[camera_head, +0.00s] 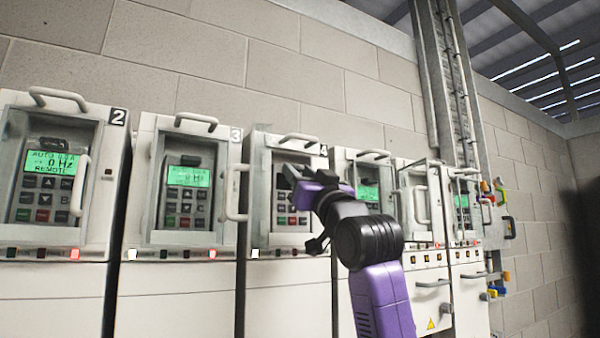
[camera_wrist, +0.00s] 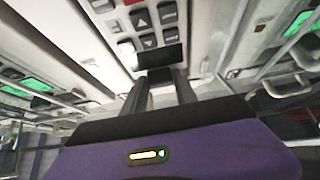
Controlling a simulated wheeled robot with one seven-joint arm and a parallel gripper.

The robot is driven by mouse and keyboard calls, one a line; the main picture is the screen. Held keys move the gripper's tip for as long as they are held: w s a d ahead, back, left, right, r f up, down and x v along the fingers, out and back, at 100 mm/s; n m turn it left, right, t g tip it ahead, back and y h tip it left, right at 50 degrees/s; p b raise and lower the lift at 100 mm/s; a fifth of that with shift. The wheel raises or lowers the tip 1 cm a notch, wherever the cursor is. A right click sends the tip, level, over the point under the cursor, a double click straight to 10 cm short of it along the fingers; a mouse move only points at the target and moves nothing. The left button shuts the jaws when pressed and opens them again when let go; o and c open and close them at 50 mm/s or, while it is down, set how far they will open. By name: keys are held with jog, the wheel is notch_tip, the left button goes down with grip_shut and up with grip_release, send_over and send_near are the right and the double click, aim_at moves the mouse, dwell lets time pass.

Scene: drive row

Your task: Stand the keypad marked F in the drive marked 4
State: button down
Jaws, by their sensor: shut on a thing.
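The drive marked 4 (camera_head: 262,228) is in the middle of the head view, its door (camera_head: 246,190) swung open to the left. A grey keypad (camera_head: 283,213) with dark, green and red keys shows in its recess. Its display is not seen lit. My gripper (camera_head: 292,176) is at the upper part of this recess, and its purple body partly hides the right side. In the wrist view my gripper (camera_wrist: 160,75) is shut on a dark part (camera_wrist: 160,57) at the keypad's edge, the keys (camera_wrist: 141,20) beyond it. I cannot read the letter F or tell if the keypad is fully seated.
Drive 2 (camera_head: 95,242) and drive 3 (camera_head: 140,240) stand to the left with green lit displays and red lamps. More drives stand close on the right, with protruding handles. Drive 4's open door and handle (camera_head: 232,190) stick out left of my gripper.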

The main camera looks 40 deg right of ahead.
jog(key=shift+f, duration=0.4)
jog(key=c, duration=0.9)
grip_release()
jog(key=shift+f, duration=0.1)
jog(key=b+v, duration=0.3)
jog(key=v, duration=0.4)
jog(key=shift+s+a+f, duration=0.1)
jog(key=shift+s+f, duration=0.1)
jog(key=shift+s, duration=0.15)
